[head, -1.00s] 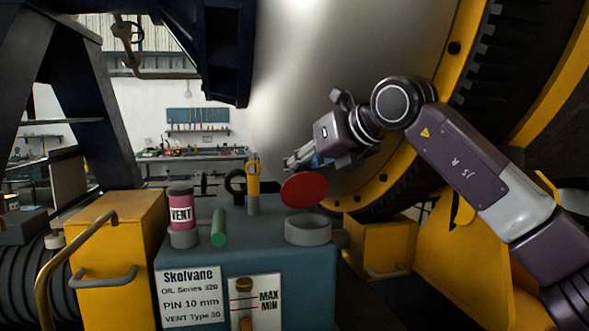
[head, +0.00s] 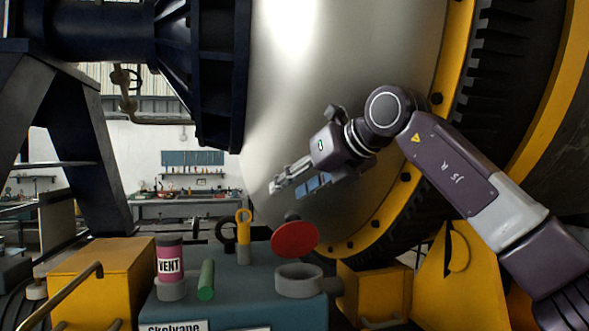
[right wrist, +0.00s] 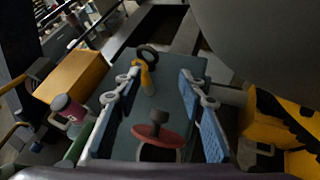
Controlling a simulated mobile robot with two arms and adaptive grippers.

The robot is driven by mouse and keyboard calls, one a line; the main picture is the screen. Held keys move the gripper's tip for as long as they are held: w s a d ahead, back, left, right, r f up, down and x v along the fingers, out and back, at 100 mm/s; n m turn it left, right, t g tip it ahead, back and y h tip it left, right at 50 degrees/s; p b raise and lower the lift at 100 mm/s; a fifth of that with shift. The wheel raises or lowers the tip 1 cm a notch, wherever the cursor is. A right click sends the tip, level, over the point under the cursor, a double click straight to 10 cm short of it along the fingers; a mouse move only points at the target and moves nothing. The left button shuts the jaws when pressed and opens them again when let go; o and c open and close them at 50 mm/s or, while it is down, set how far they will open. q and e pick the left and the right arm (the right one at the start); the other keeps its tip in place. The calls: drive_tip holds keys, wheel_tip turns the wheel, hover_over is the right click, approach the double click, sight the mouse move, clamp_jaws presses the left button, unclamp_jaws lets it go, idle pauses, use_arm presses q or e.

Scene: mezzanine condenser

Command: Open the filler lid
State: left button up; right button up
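The filler lid (head: 295,239) is a red disc with a dark knob. It stands tilted up above the grey filler neck (head: 299,281) on the teal tank (head: 245,285), leaving the neck's mouth exposed. The lid also shows in the right wrist view (right wrist: 160,138), knob facing that camera, with part of the neck behind it. My right gripper (head: 287,188) is above the lid and apart from it. Its blue-padded fingers (right wrist: 162,88) are spread on either side of the lid in the wrist view, with nothing held. My left gripper is not in view.
The large metal drum (head: 340,90) rises close behind my right arm.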

drive_tip(key=shift+r, duration=2.3)
